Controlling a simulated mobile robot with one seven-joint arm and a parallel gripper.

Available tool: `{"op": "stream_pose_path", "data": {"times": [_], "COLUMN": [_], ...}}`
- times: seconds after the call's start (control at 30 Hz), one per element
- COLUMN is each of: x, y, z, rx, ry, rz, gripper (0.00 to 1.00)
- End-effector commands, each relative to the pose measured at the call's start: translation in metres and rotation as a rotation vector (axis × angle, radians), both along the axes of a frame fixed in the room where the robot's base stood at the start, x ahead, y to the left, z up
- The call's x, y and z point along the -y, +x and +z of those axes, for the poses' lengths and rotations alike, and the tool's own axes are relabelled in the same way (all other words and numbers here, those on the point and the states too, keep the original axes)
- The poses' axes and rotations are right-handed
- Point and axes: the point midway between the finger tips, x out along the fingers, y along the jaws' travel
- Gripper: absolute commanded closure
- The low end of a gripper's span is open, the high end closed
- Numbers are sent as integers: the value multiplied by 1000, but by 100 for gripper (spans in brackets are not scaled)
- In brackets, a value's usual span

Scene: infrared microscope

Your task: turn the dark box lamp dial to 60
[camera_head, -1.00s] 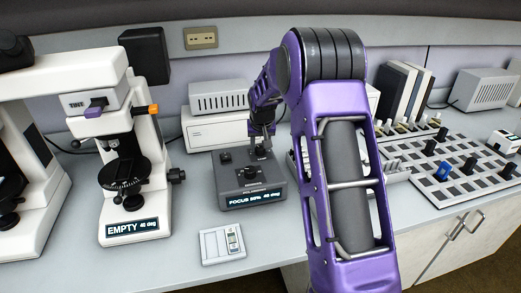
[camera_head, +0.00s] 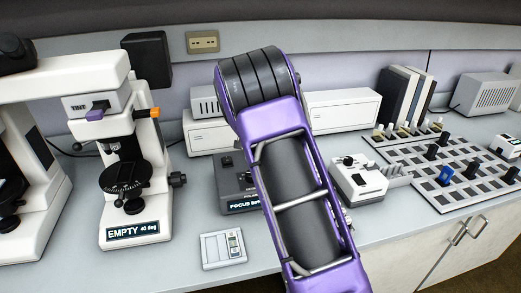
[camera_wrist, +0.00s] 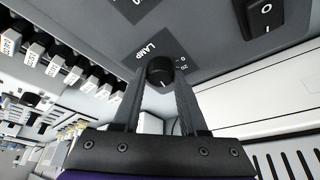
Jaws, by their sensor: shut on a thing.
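The lamp dial (camera_wrist: 160,70) is a round black knob on a grey panel, beside a dark label reading LAMP, in the wrist view. Scale numbers, 0 and 20 among them, show to its right. A short pale mark shows on the knob; its exact reading is not clear. My gripper (camera_wrist: 160,84) is shut on the dial, one finger on each side. In the head view my arm hides my gripper and the dial. A dark grey control box (camera_head: 228,190) with a FOCUS display is partly hidden behind my arm.
A black rocker switch (camera_wrist: 265,14) is near the dial. A microscope (camera_head: 133,190) stands to the left, with a small pale device (camera_head: 222,250) in front. A white device (camera_head: 362,185) and a slotted tray (camera_head: 425,185) lie to the right of my arm.

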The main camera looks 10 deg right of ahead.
Motion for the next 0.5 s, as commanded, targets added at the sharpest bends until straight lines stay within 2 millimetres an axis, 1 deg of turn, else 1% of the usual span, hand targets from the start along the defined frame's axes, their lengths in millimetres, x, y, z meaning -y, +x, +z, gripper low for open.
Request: {"op": "stream_pose_path", "data": {"times": [0.43, 0.47, 0.5], "x": [-1, -1, -1], "y": [0, 0, 0], "z": [-1, -1, -1], "rx": [-2, -2, -2], "ry": [1, 1, 1], "rz": [-10, -10, -10], "gripper": [100, 55, 47]}}
